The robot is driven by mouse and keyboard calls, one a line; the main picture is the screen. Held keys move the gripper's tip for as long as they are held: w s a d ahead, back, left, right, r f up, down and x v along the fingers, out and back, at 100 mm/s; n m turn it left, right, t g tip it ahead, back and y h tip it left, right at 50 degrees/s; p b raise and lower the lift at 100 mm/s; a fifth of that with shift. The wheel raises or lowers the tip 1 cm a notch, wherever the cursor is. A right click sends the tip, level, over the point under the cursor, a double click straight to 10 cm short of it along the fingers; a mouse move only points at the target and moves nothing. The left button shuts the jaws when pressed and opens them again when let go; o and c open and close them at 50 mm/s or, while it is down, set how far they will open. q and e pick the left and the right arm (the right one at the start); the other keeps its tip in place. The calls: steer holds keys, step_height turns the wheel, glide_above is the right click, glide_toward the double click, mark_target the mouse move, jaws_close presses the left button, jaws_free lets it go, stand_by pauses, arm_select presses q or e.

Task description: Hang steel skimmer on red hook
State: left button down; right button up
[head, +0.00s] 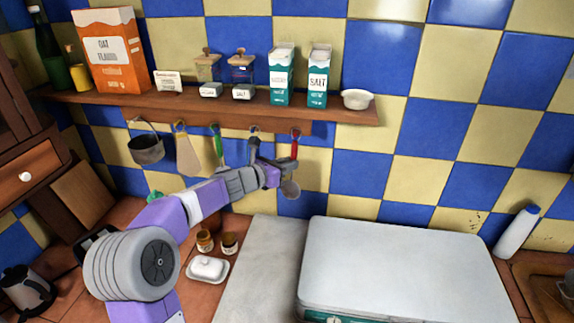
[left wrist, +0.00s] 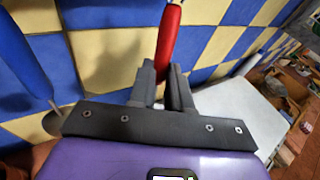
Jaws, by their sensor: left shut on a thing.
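The steel skimmer (head: 290,189) is upright, with its red handle up and its round grey head below my left gripper (head: 285,167). The left gripper is shut on the skimmer; the red handle (left wrist: 170,35) rises between the fingers (left wrist: 168,85) in the left wrist view. The handle's top is at the red hook (head: 295,132), at the right end of the hook row under the shelf. I cannot tell whether its loop is over the hook. The skimmer's middle is hidden by the gripper. My right gripper is not in view.
A pot (head: 146,149), a wooden board (head: 188,155) and other utensils hang left of the red hook. The shelf (head: 330,113) above holds cartons, jars and a white bowl (head: 356,99). A pale appliance (head: 400,255) stands below right. The tiled wall right of the hook is bare.

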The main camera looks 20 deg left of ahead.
arm_select(q)
steer(key=c, duration=1)
jaws_free()
